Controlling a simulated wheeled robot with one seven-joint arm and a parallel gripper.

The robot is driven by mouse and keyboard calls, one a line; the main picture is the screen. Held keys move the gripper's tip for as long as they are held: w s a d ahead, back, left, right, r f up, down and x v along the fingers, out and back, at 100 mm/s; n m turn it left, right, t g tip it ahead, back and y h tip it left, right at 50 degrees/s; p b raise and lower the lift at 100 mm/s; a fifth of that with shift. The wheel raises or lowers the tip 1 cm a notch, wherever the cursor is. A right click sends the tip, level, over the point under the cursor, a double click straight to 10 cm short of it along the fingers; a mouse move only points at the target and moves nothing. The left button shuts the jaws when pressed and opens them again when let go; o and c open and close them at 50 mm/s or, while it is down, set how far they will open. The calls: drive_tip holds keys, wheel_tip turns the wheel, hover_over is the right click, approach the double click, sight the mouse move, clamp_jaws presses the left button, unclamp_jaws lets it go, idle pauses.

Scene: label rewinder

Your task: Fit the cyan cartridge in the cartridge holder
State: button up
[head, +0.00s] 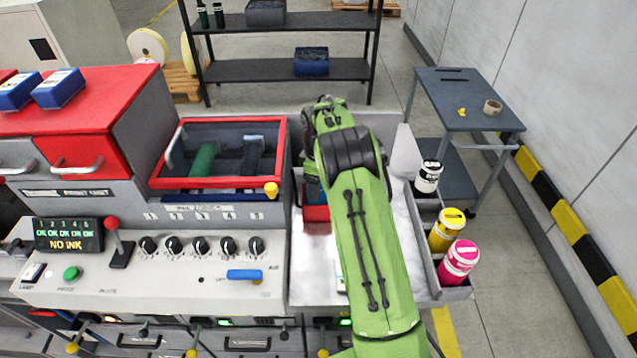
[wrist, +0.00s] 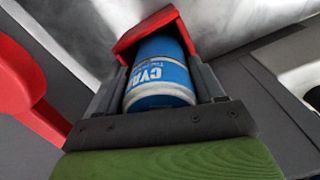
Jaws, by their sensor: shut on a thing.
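The cyan cartridge (wrist: 160,78) is a blue cylinder with white lettering and a pale end. My gripper (wrist: 160,85) is shut on it, with one grey finger on each side. A red piece, seemingly the cartridge holder (wrist: 146,30), lies around the cartridge's far end in the wrist view. I cannot tell whether the cartridge is inside it or only in front of it. In the head view the red holder (head: 316,213) shows just left of my green arm, with a bit of blue above it. My arm hides the gripper and most of the cartridge there.
Black-labelled (head: 428,178), yellow (head: 446,230) and magenta (head: 459,262) cartridges stand in a side rack right of my arm. A red-framed window (head: 220,152) is on the left. The panel display (head: 68,235) reads NO INK. A blue-grey table (head: 465,95) stands at the back right.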

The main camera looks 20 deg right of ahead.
drive_tip(key=shift+f, duration=0.2)
drive_tip(key=o, duration=1.5)
drive_tip(key=shift+f, duration=0.1)
wheel_tip(320, 180, up, 16)
drive_tip(key=shift+s+r+p, duration=0.1)
drive_tip(key=shift+p, duration=0.85)
drive_tip(key=s+a+r+m+t+b, duration=0.1)
drive_tip(key=s+a+r+m+b, duration=0.1)
drive_tip(key=s+a+r, duration=0.35)
drive_tip(key=s+a+r+m+t+b, duration=0.1)
drive_tip(key=s+a+r+m+t, duration=0.15)
drive_tip(key=s, duration=0.65)
drive_tip(key=s+a+f+m+b, duration=0.1)
drive_tip(key=s+f, duration=0.1)
drive_tip(key=s, duration=0.4)
drive_tip(key=s+a+f+m+t+b, duration=0.1)
drive_tip(key=s+f+m, duration=0.1)
drive_tip(key=s, duration=0.5)
drive_tip(key=s+f+m+t+b, duration=0.1)
drive_tip(key=s+f+m, duration=0.1)
drive_tip(key=s+f, duration=0.2)
drive_tip(key=shift+s+a, duration=0.2)
drive_tip(key=shift+s, duration=0.55)
drive_tip(key=shift+s+a, duration=0.2)
drive_tip(key=shift+s, duration=0.55)
